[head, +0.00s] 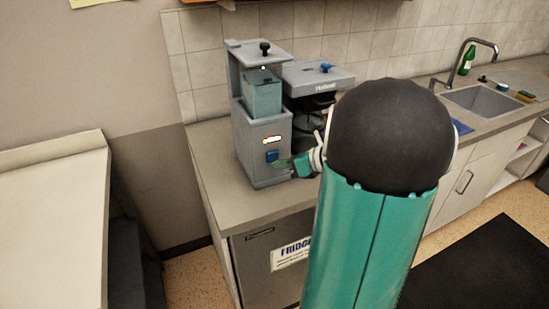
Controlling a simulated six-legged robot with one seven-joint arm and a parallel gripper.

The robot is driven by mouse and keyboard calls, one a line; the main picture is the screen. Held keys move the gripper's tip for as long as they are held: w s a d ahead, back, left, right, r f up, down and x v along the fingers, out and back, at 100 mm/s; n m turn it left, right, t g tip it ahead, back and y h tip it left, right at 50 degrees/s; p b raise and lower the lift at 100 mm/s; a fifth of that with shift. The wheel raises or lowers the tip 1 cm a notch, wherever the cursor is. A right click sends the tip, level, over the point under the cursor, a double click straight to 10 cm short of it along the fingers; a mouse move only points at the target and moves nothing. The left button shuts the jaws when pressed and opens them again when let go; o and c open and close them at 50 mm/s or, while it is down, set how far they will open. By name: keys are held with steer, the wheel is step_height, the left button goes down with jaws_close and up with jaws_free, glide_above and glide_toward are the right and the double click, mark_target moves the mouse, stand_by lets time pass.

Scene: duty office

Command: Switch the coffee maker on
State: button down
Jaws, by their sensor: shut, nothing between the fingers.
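The coffee maker (264,112) is a grey upright machine on the counter, with a black knob on top and a pale tank in its upper part. A small lit panel and a blue switch (272,156) are on its front. My gripper (281,163) is shut and empty, with its tip at the machine's front just by the blue switch. I cannot tell whether the tip touches the switch. My arm hides part of the counter to the right.
A second grey machine (318,78) with a blue knob stands right of the coffee maker. The counter (222,165) has bare room at its left end. A fridge (270,262) is below. Further right are a sink (480,101), a green bottle (467,60) and a sponge (525,97).

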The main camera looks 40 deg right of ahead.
steer(key=shift+s, duration=0.1)
steer(key=s, duration=0.2)
steer(key=s+a, duration=0.1)
steer(key=s, duration=0.2)
steer(key=shift+s+a, duration=0.35)
steer(key=shift+a, duration=0.05)
